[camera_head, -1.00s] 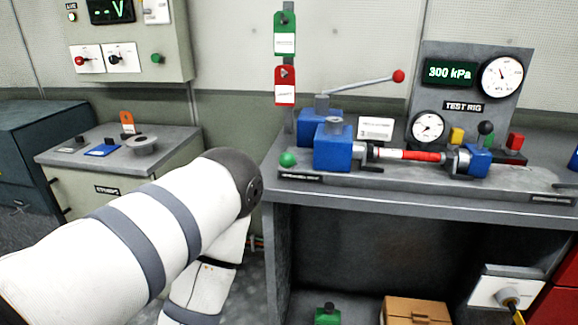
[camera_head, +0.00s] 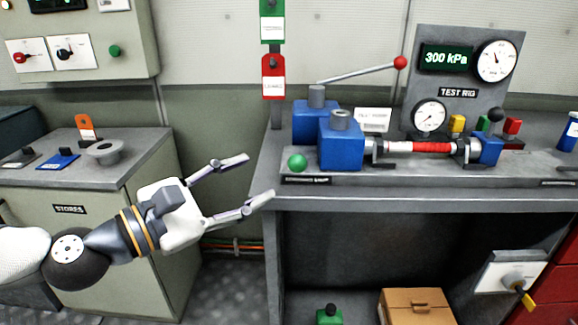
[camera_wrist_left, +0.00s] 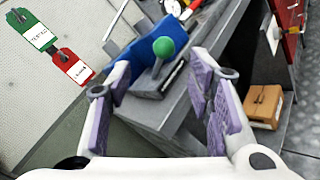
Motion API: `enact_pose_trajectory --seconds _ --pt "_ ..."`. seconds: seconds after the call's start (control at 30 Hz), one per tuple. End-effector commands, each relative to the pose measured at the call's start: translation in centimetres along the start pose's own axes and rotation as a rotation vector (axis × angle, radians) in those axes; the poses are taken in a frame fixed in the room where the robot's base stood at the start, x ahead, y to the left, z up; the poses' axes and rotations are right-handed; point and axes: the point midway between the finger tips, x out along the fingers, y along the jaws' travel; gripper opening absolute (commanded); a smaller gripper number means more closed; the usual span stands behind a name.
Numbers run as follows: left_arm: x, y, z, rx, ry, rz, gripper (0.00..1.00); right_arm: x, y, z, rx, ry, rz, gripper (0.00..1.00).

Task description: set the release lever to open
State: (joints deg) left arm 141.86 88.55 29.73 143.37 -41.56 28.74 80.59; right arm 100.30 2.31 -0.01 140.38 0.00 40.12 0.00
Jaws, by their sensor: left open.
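A short lever with a green ball knob (camera_head: 297,163) stands at the left front end of the test rig's base, beside the blue pump block (camera_head: 340,145). It appears to be the release lever; its label is too small to read, and I cannot tell its setting. In the left wrist view, the green knob (camera_wrist_left: 164,47) shows on a short stem between and beyond my fingers. My left gripper (camera_head: 258,177) is open and empty, just left of the bench edge, fingers pointing right toward the knob and apart from it. My right gripper is not in view.
A long pump handle with a red ball (camera_head: 400,62) rises above the blue blocks. Green and red tags (camera_head: 273,77) hang behind. The test rig panel (camera_head: 463,77) reads 300 kPa. A stores cabinet (camera_head: 120,181) stands left; a cardboard box (camera_head: 416,305) sits under the bench.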

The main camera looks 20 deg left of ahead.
Motion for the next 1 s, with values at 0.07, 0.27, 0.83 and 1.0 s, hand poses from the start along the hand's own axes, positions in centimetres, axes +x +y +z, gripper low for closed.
enact_pose_trajectory --seconds 0.07,0.27,0.83,1.0 --pt "1.9 -1.1 -1.3 -0.005 0.016 -0.02 0.47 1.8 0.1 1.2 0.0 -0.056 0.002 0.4" --pt "6.6 -1.0 -1.0 -0.002 0.012 -0.017 0.47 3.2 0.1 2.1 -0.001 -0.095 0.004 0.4" --pt "10.6 -0.5 -0.6 -0.003 0.008 -0.007 0.43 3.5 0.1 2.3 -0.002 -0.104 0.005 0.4" --pt "10.6 -0.5 -0.6 -0.003 0.008 -0.007 0.04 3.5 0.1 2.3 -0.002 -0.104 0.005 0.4"
